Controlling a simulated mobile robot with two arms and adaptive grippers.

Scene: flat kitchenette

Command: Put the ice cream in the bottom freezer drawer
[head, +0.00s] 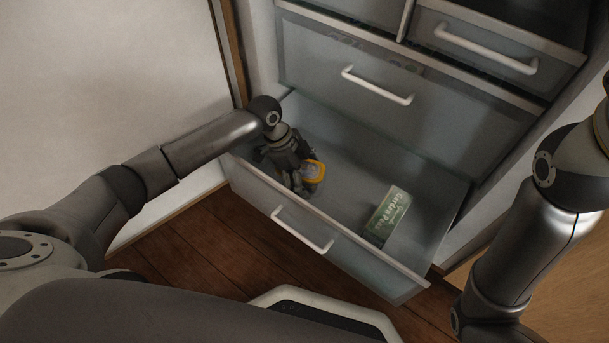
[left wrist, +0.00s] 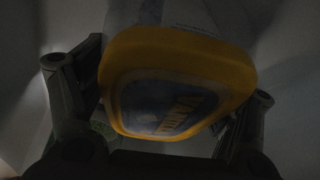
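The ice cream, a tub with a yellow-rimmed lid (head: 313,171), is low inside the pulled-out bottom freezer drawer (head: 345,150), towards its left. My left gripper (head: 297,178) reaches down into the drawer at the tub. In the left wrist view the tub's lid (left wrist: 180,90) fills the middle, tilted, with a finger on each side. The lid hides part of the right finger, and the picture is dark, so I cannot tell whether the fingers press on the tub. Whether the tub rests on the drawer floor is hidden too. My right gripper is out of view.
A green garden peas box (head: 387,214) lies in the right part of the drawer. The drawer floor between it and the tub is clear. A closed drawer (head: 370,85) is above, and another drawer front (head: 490,45) is at the top right. Wooden floor (head: 205,245) lies in front.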

